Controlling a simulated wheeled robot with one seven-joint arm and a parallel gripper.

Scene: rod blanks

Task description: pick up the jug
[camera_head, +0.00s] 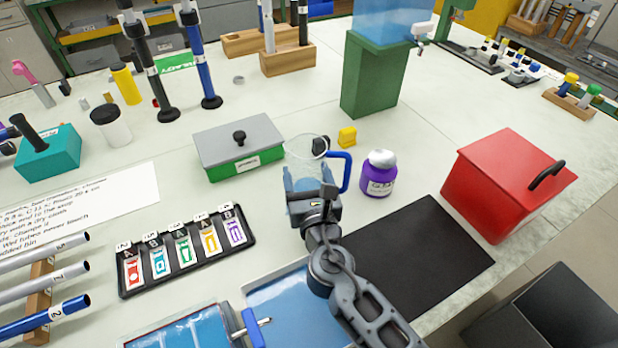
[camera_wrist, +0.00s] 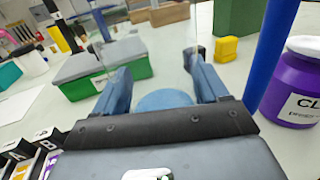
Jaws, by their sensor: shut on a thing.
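The jug (camera_head: 304,150) is clear, with a blue handle on its right side, and looks upright on the bench. My gripper (camera_head: 309,184) is shut on the jug from the near side, with a finger on either side of its body. In the wrist view, the gripper (camera_wrist: 160,66) has its two blue-grey fingers around the see-through jug. The jug's blue handle (camera_wrist: 271,52) rises at the right there, clear of the fingers. I cannot tell whether the jug's base touches the bench.
A purple bottle (camera_head: 378,178) stands close right of the handle. A green box with a grey lid (camera_head: 238,142) is close left. A small yellow block (camera_head: 347,137) and a green stand (camera_head: 372,82) are behind. A black mat (camera_head: 432,250) lies front right; a card rack (camera_head: 185,250) front left.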

